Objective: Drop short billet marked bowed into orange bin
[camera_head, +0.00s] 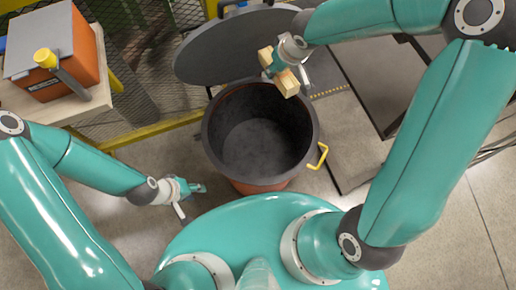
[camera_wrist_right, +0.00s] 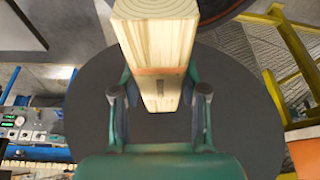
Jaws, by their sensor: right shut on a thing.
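My right gripper (camera_head: 279,66) is shut on a short pale wood billet (camera_head: 288,83), at the bin's back right rim in the head view. In the right wrist view the billet (camera_wrist_right: 157,60) sits between both fingers, with its ringed end grain at the top, an orange band and a small dark mark. I cannot read the mark. The orange bin (camera_head: 250,186) stands open in the middle, with a dark rim and an inside that looks empty. Its round dark lid (camera_head: 215,55) is tilted up behind it. My left gripper (camera_head: 190,198) is open and empty, left of the bin.
A yellow rail (camera_head: 150,131) runs by the mesh fence. A yellow handle (camera_head: 319,156) sticks out right of the bin.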

